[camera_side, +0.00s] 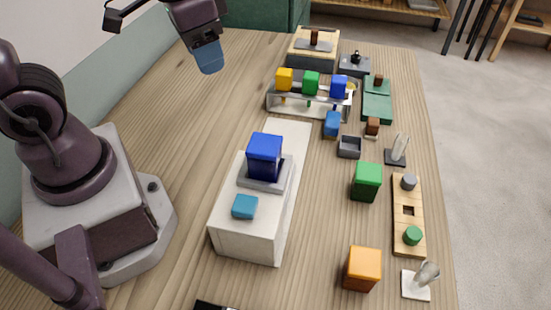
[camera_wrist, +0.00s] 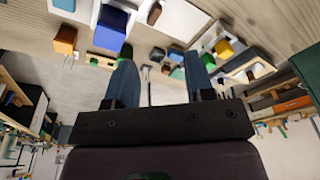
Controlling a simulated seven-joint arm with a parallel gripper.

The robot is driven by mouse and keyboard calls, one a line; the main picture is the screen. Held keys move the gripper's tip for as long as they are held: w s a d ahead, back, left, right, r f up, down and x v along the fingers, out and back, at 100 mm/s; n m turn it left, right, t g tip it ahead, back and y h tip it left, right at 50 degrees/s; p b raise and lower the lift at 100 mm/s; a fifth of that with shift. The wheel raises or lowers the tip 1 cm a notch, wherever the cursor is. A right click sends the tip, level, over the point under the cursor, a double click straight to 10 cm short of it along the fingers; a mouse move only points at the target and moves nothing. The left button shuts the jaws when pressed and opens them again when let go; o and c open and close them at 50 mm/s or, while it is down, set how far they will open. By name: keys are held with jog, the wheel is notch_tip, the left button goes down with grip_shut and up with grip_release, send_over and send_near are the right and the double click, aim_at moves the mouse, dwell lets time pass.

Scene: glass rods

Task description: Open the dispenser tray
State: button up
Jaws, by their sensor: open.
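No part is clearly marked as the dispenser tray. A grey rack (camera_side: 309,104) stands toward the back, with a yellow block (camera_side: 284,79), a green block (camera_side: 311,83) and a blue block (camera_side: 339,87) along its top. Behind it is a pale wooden box (camera_side: 314,50) with a dark handle on top. I cannot tell which of these has the tray. My gripper (camera_side: 209,67) is raised, left of the rack and well apart from it. In the wrist view, my gripper (camera_wrist: 160,52) has its two blue fingers spread, with nothing between them.
A white platform (camera_side: 257,245) carries a dark blue block (camera_side: 264,156) in a grey holder and a teal piece (camera_side: 244,206). A green block (camera_side: 366,181), an orange block (camera_side: 362,268) and a wooden peg board (camera_side: 407,205) stand at right. The back-left table is clear.

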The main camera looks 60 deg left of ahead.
jog(key=w+d+f+m+g, duration=0.25)
jog(key=w+f+m, duration=0.55)
jog(key=w+f, duration=0.5)
jog(key=shift+t, duration=0.25)
jog(key=f, duration=0.4)
jog(key=s+f, duration=0.1)
jog(key=f, duration=0.9)
jog(key=shift+s+d+f, duration=0.1)
jog(key=shift+s+d, duration=0.1)
jog(key=shift+s, duration=0.2)
jog(key=shift+c, duration=0.5)
